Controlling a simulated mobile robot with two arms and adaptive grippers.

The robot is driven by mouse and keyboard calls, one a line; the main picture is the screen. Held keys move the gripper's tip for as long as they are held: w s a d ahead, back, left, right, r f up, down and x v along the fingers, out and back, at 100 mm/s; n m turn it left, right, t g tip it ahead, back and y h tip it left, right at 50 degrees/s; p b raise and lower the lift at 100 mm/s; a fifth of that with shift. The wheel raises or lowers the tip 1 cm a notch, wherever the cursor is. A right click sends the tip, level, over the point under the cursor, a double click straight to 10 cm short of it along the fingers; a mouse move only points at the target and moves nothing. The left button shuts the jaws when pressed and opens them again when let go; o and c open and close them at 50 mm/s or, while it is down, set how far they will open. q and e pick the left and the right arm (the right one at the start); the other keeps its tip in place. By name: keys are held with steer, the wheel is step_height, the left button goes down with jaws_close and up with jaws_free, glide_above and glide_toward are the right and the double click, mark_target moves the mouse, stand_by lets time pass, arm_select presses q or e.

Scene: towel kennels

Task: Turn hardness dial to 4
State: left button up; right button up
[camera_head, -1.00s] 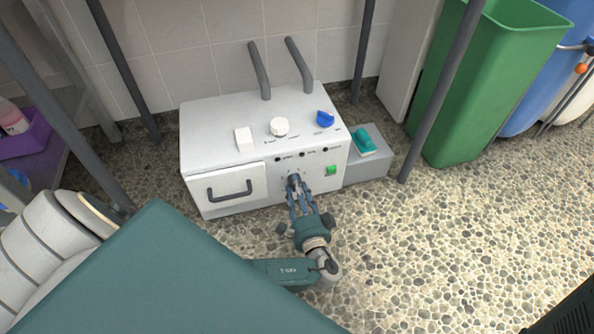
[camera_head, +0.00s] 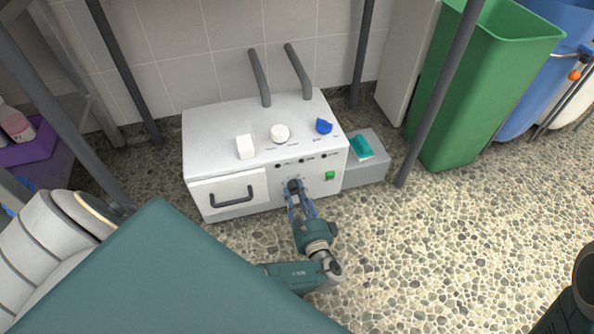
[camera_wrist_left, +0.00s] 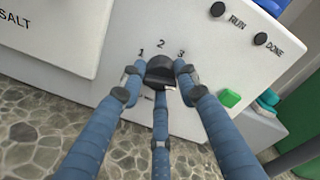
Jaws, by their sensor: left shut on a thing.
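The hardness dial (camera_wrist_left: 160,70) is a dark knob on the front of a white machine (camera_head: 222,130), with numbers 1, 2 and 3 showing around it in the left wrist view. In the head view the dial (camera_head: 294,186) is small and partly covered by my fingers. My left gripper (camera_head: 296,193) is shut on the dial; in the left wrist view its blue fingers (camera_wrist_left: 160,84) close around the knob from both sides and below. The dial's pointer and any 4 mark are hidden or too unclear to read. A dark part of my right arm shows at the lower right edge, without its fingers.
The machine also bears a drawer handle (camera_head: 232,197), a green button (camera_head: 330,175), a white round knob (camera_head: 280,133) and a blue knob (camera_head: 323,126). A grey box with a teal item (camera_head: 361,147) stands beside it. A green bin (camera_head: 480,90) is at right. The pebbled floor in front is open.

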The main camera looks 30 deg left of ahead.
arm_select(q)
steer(key=shift+a, duration=0.15)
steer(key=o, duration=1.2)
steer(key=shift+c, duration=0.2)
step_height(320, 180, up, 9)
steer(key=shift+s, duration=0.1)
steer(key=shift+r, duration=0.5)
